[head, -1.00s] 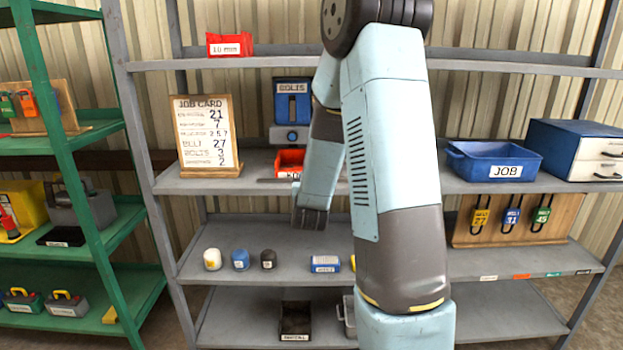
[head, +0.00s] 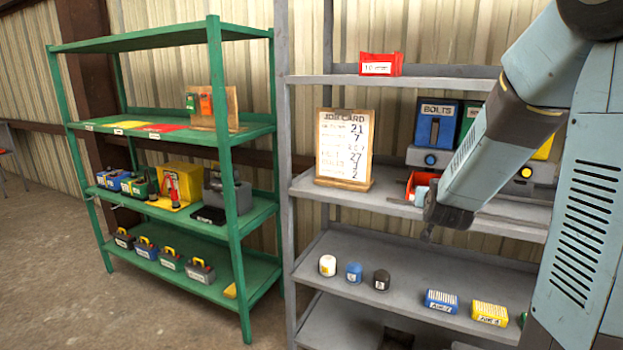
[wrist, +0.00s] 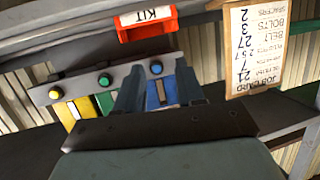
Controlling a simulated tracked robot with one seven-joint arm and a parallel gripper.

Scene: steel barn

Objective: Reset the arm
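My arm (head: 500,150) reaches in from the right in the head view, bent, with its dark wrist end in front of the grey shelf near the red KIT bin (head: 418,182). My gripper (wrist: 160,82) shows in the wrist view, where the picture is upside down. Its two blue-grey fingers stand apart with nothing between them, so it is open and empty. Beyond the fingers is the blue bolts dispenser (wrist: 161,97). The KIT bin (wrist: 147,26) also shows there, apart from the fingers. In the head view the fingers are not clearly seen.
The grey shelf (head: 400,205) holds a job card (head: 343,147), dispensers (head: 436,125), a red box (head: 381,64), small jars (head: 354,272) and boxes (head: 441,301). A green shelf (head: 240,130) with tools stands left. The floor (head: 50,260) at the left is clear.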

